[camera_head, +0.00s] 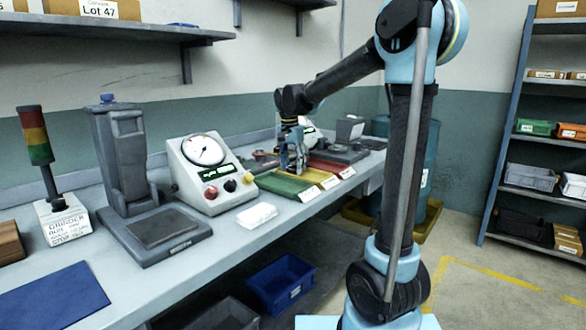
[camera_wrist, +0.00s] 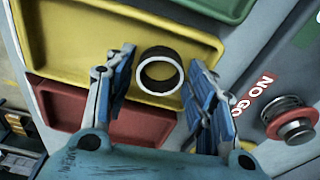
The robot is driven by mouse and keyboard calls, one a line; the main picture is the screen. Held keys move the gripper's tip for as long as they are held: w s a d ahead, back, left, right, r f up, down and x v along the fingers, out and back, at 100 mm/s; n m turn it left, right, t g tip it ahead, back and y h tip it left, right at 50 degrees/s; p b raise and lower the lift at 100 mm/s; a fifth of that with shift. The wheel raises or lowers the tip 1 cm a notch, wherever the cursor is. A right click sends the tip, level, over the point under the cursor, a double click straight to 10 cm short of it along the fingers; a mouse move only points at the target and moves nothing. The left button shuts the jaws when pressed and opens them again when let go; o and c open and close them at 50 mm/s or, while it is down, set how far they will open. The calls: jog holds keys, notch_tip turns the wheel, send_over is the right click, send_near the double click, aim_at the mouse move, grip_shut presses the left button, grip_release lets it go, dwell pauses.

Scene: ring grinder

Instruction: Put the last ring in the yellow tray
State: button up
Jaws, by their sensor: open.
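The yellow tray (camera_wrist: 70,40) fills the upper middle of the wrist view. My gripper (camera_wrist: 160,66) is open, with one blue finger on each side of the ring and visible gaps between. In the head view my gripper (camera_head: 292,168) is low over the yellow tray (camera_head: 306,177), hiding part of it. The ring cannot be made out there.
The green tray (camera_head: 275,184) and red tray (camera_head: 328,167) flank the yellow one. A gauge with a dial (camera_head: 205,160) stands to the left. In the wrist view a metal-and-red plug (camera_wrist: 291,122) stands beside the "NO GO" label.

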notch_tip(320, 180, up, 12)
jog(key=s+f, duration=0.1)
jog(key=s+d+f+n, duration=0.2)
jog(key=s+d+f, duration=0.3)
jog(key=s+d, duration=0.25)
jog(key=s+d+f+n, duration=0.1)
jog(key=s+d+f, duration=0.3)
jog(key=s+d, duration=0.35)
jog(key=s+d+f+n, duration=0.2)
jog(key=s+d+f, duration=0.1)
jog(key=s+f, duration=0.5)
jog(key=s+d+f+n+t, duration=0.1)
jog(key=s+d+f, duration=0.2)
jog(key=s+f, duration=0.4)
notch_tip(320, 180, down, 3)
jog(key=shift+s+d+f+n+y, duration=0.1)
jog(key=shift+s+d+n+y, duration=0.15)
jog(key=shift+s+n+y, duration=0.15)
